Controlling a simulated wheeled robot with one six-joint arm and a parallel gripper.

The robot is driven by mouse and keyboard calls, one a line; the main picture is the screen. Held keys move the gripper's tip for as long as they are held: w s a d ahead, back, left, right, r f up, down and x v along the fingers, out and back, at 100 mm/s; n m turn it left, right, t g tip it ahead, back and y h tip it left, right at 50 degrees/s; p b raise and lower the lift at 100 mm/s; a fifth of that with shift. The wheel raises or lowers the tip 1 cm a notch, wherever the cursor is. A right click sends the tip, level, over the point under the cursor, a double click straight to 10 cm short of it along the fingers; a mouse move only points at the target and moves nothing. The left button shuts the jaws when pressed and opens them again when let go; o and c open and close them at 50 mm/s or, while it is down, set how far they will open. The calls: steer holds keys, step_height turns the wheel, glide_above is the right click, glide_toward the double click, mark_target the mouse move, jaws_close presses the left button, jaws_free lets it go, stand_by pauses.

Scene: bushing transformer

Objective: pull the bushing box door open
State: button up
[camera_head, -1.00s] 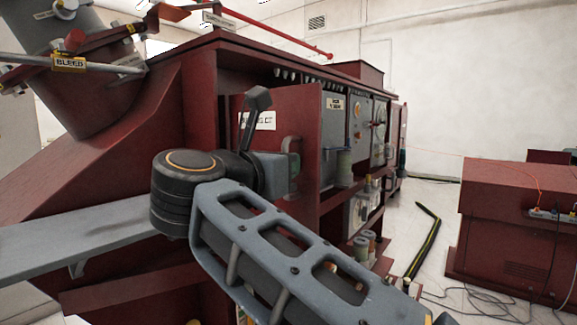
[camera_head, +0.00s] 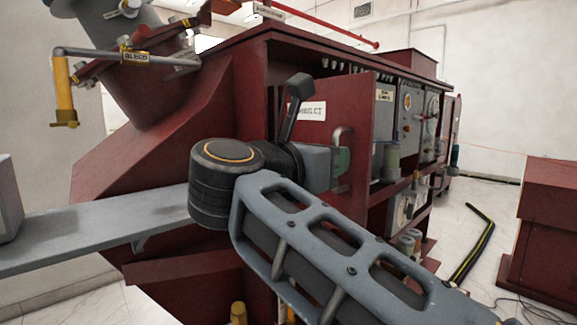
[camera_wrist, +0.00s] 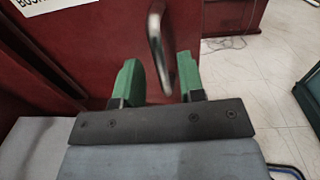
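The bushing box door (camera_head: 361,108) is a dark red panel with a white label (camera_head: 311,111). It stands at an angle out from the box front, its right edge outward, so it looks partly open. Its metal bar handle (camera_head: 345,132) is near the right edge. In the wrist view the handle (camera_wrist: 156,38) runs down between the two green fingers of my gripper (camera_wrist: 158,82). The fingers are apart, with a gap to the right of the handle; touch on the left finger is unclear. In the head view my gripper (camera_head: 341,161) is at the handle's lower end, partly hidden.
The dark red transformer cabinet (camera_head: 190,160) with grey instrument panels (camera_head: 411,112) stands behind the door. A red box (camera_head: 547,220) is at the right. A black and yellow strip (camera_head: 473,245) lies on the pale floor, which is open between them.

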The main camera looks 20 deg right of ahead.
steer(key=b+v, duration=0.5)
steer(key=v, duration=0.6)
steer(key=shift+a+b, duration=0.15)
steer(key=shift+b, duration=0.15)
steer(key=shift+s, duration=0.1)
steer(key=shift+s, duration=0.1)
